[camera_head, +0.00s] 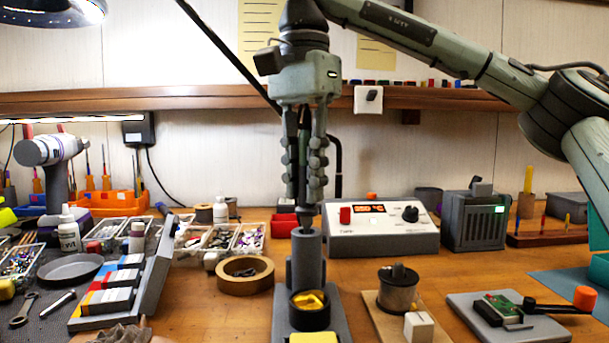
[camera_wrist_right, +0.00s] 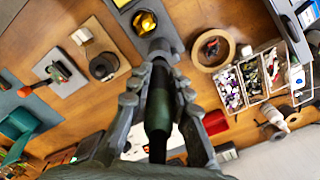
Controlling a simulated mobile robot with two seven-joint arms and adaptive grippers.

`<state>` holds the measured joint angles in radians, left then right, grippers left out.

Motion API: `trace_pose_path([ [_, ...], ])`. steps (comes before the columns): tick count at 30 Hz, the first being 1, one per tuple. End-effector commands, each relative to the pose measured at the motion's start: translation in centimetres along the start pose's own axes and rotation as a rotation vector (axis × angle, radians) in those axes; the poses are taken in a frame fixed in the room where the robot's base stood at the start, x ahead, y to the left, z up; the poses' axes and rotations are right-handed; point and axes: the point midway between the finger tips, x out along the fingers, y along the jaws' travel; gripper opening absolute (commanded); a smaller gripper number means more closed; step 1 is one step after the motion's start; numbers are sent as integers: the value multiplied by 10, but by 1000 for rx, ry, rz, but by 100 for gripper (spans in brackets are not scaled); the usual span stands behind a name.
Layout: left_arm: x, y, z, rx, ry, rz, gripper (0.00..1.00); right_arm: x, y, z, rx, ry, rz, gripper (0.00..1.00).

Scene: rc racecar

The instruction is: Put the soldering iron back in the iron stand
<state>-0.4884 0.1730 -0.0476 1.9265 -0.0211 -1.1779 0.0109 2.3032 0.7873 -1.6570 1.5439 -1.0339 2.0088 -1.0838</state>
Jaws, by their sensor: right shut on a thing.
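The soldering iron (camera_head: 303,150) is dark and upright between the fingers of my right gripper (camera_head: 305,190), which points down. In the right wrist view, its dark green handle (camera_wrist_right: 158,108) lies between the gripper fingers (camera_wrist_right: 158,98). The iron stand (camera_head: 306,260) has an upright grey tube, with a cup of brass wool (camera_head: 309,300) and a yellow sponge (camera_head: 313,338) in front. The iron's lower end is at the tube's mouth; how far it reaches inside is hidden. The stand also shows in the right wrist view (camera_wrist_right: 122,14). My left gripper is not in view.
A tape roll (camera_head: 246,276) lies left of the stand. A solder spool (camera_head: 397,290) stands to the right, before the white soldering station (camera_head: 380,238). A circuit board holder (camera_head: 505,312) is at the right front. Parts trays (camera_head: 235,242) fill the left.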

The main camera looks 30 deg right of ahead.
Motion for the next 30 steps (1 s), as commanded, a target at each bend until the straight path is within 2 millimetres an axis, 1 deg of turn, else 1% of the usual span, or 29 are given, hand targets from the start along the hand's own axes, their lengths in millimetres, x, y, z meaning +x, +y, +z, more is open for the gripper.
trace_pose_path([
  [18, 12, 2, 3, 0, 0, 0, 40, 19, 0, 0, -1, -1, 0, 0],
  [30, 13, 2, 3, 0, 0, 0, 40, 21, 0, 0, 0, 0, 0, 0],
])
